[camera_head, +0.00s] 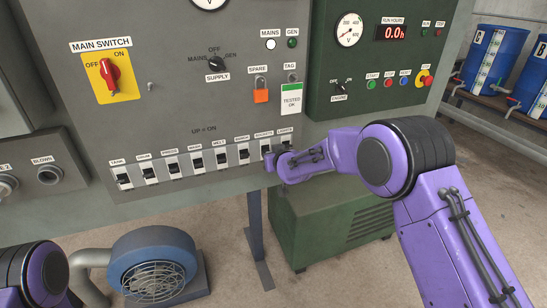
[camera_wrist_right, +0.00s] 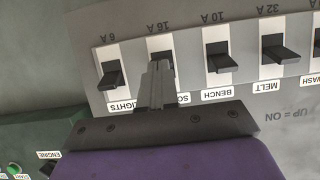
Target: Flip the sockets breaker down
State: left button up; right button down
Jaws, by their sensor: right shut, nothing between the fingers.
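The sockets breaker (camera_head: 265,150) is the second from the right in the breaker row on the grey panel. In the right wrist view, which is upside down, its white body (camera_wrist_right: 160,52) shows behind my fingers under a 16 A mark. Its lever is mostly hidden, so I cannot tell its position. My right gripper (camera_head: 271,163) is shut and empty, with its fingertips (camera_wrist_right: 156,68) right at the lower part of this breaker. I cannot tell whether they touch the lever. My left gripper is out of view; only part of my left arm shows at lower left.
The lights breaker (camera_wrist_right: 112,78) and bench breaker (camera_wrist_right: 219,62) stand close on either side. A green cabinet (camera_head: 325,225) stands below right, and a blue blower (camera_head: 153,262) below left.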

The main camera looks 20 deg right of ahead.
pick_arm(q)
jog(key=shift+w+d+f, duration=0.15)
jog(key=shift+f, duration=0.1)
pick_arm(e)
jog(key=shift+f, duration=0.25)
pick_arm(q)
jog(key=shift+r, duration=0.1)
pick_arm(e)
jog(key=shift+r, duration=0.15)
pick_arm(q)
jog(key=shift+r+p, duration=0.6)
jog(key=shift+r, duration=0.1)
pick_arm(e)
jog(key=shift+r, duration=0.7)
jog(key=shift+s, duration=0.1)
